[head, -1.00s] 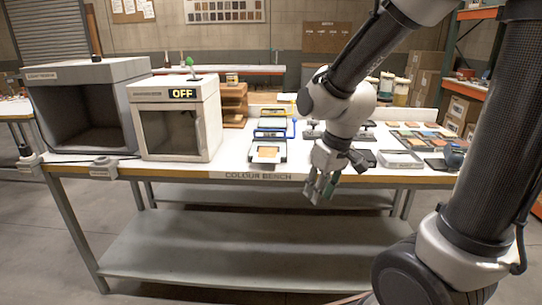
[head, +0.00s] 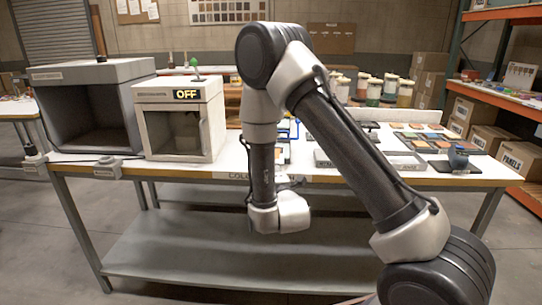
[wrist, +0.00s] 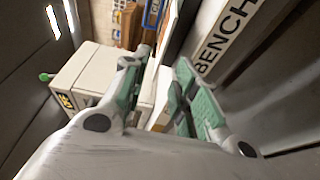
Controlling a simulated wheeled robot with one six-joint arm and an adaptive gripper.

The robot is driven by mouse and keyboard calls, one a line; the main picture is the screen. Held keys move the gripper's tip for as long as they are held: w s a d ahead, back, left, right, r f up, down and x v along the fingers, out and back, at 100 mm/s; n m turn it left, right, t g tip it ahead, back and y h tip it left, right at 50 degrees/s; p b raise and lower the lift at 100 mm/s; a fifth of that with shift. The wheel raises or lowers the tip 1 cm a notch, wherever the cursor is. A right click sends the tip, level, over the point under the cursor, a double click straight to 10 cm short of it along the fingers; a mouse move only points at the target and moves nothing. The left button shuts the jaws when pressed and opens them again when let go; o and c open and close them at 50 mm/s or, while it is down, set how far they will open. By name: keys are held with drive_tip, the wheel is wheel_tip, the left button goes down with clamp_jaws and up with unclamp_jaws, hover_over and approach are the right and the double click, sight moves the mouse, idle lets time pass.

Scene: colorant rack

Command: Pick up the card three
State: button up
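My gripper (wrist: 160,92) shows in the wrist view with its two green-padded fingers apart. I see nothing clearly held between them. In the head view my arm reaches down over the bench's front edge and hides the gripper. Several flat coloured cards (head: 425,139) lie on the right part of the bench. I cannot tell which card is card three. My arm covers most of the tray area at the middle of the bench.
The bench (head: 205,172) has a white light box (head: 158,133) reading OFF and a grey booth (head: 52,112) at its left. The light box also shows in the wrist view (wrist: 88,72). Paint jars (head: 405,92) stand behind the bench. A shelf rack with boxes (head: 487,138) is at right.

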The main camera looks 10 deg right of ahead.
drive_tip(key=w, duration=0.7)
drive_tip(key=shift+w+d, duration=0.35)
drive_tip(key=shift+d, duration=0.05)
clamp_jaws()
